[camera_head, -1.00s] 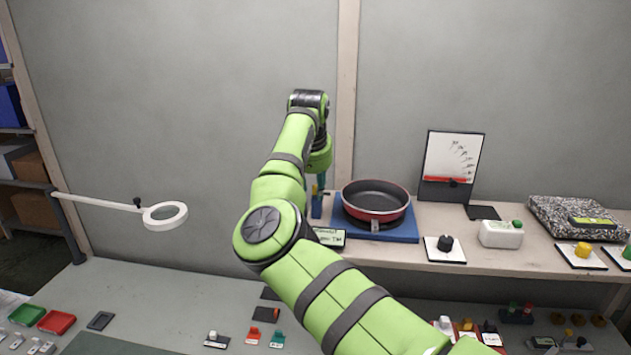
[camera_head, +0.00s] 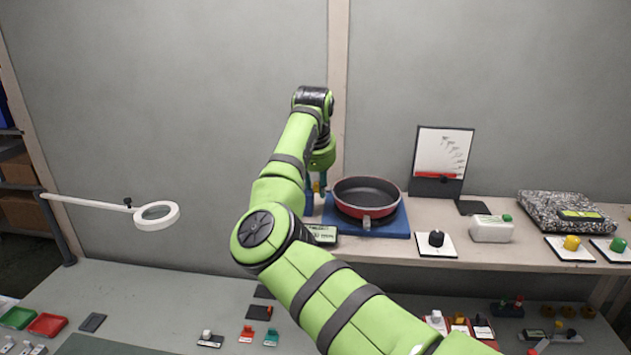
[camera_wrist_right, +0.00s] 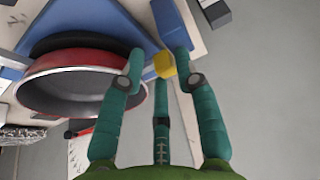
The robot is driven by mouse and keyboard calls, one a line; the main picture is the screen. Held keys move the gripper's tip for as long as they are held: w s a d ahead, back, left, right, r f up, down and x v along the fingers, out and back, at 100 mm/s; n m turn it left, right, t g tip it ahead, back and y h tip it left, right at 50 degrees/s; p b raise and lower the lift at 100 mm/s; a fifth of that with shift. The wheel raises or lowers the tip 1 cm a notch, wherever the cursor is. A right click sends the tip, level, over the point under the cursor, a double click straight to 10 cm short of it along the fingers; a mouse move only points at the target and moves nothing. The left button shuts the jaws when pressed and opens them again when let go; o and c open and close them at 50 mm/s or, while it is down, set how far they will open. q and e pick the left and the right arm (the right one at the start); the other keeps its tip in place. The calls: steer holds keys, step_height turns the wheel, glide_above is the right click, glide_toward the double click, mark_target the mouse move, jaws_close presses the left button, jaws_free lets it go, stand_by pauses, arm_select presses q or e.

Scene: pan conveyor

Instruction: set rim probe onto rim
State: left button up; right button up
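A yellow knob-like part (camera_wrist_right: 165,65), which I take to be the rim probe, sits by a blue post (camera_wrist_right: 172,22) in the right wrist view. My right gripper (camera_wrist_right: 160,62) has its green fingers spread around the yellow part, with gaps visible; contact is unclear. The red pan with a dark inside (camera_head: 366,197) stands on a blue base (camera_head: 392,222); its rim also shows left of the fingers in the wrist view (camera_wrist_right: 70,62). In the head view my right gripper (camera_head: 320,184) is beside the pan's left side, partly hidden. My left gripper is out of view.
A small display (camera_head: 322,235) stands before the pan. Right of it are a black knob (camera_head: 436,239), a white box (camera_head: 491,229), a gauge board (camera_head: 441,155) and a speckled slab (camera_head: 535,210). A ring lamp (camera_head: 157,215) reaches in at left.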

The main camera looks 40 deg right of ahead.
steer(key=shift+w, duration=0.1)
steer(key=shift+r, duration=0.1)
steer(key=v, duration=1.1)
steer(key=shift+a+r, duration=0.2)
steer(key=shift+r, duration=0.15)
